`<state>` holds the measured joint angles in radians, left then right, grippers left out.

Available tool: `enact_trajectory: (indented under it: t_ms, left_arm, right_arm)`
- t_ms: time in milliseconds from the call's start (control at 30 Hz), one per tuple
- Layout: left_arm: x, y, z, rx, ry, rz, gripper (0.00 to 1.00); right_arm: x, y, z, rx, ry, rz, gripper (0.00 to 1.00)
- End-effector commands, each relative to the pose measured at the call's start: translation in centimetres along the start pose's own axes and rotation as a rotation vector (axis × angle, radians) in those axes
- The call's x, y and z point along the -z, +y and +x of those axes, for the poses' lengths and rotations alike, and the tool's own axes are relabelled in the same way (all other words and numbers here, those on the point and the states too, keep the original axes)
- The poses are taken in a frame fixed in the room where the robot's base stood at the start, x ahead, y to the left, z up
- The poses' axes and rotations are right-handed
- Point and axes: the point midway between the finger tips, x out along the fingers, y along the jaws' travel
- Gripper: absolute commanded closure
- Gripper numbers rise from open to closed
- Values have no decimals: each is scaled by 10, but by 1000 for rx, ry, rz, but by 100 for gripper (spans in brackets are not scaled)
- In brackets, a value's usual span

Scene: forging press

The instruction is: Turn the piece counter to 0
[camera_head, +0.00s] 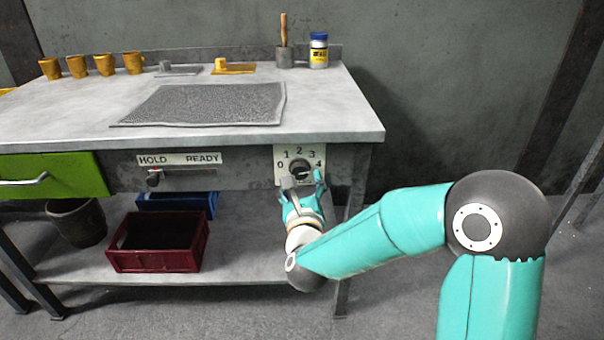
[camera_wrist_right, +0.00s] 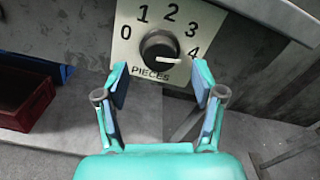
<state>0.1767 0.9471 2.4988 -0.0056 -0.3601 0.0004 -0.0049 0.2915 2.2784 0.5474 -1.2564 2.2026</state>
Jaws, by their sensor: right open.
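The piece counter is a dark round knob (camera_head: 299,170) on a pale plate (camera_head: 281,153) on the bench front, marked 0 to 4. In the right wrist view, the knob (camera_wrist_right: 160,46) has a white pointer line aimed to the right, near the 4. The word PIECES is printed below it. My right gripper (camera_head: 303,186) is open just in front of the knob's lower side. In the wrist view its two fingers (camera_wrist_right: 161,78) stand apart below the knob, with nothing between them. My left gripper is out of view.
A HOLD/READY slide lever (camera_head: 154,178) and a green drawer (camera_head: 70,174) are on the bench front, left of the counter. A red crate (camera_head: 158,259), a blue crate (camera_head: 200,196) and a dark bucket (camera_head: 77,222) sit below. Several yellow cups (camera_head: 104,64) stand on the bench top.

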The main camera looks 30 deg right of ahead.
Motion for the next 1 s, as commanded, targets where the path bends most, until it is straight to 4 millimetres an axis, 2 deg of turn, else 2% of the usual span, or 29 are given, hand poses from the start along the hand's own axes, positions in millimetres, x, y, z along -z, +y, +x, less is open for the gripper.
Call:
enact_trajectory:
  t_ms: [100, 233, 600, 933, 967, 1000]
  left_arm:
    - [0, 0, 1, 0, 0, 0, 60]
    - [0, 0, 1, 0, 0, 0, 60]
    - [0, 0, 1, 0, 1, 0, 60]
    - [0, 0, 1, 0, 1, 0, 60]
    - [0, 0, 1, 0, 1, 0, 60]
    - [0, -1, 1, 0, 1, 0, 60]
  right_arm:
    - [1, 0, 18, 1, 0, -1, 32]
    - [0, 0, 30, 1, 0, -1, 32]
    - [0, 0, 35, -2, 0, -2, 32]
    - [0, 0, 35, -1, -1, -1, 87]
    - [0, 0, 35, -1, -1, -1, 92]
    - [0, -4, 37, 1, -1, -1, 92]
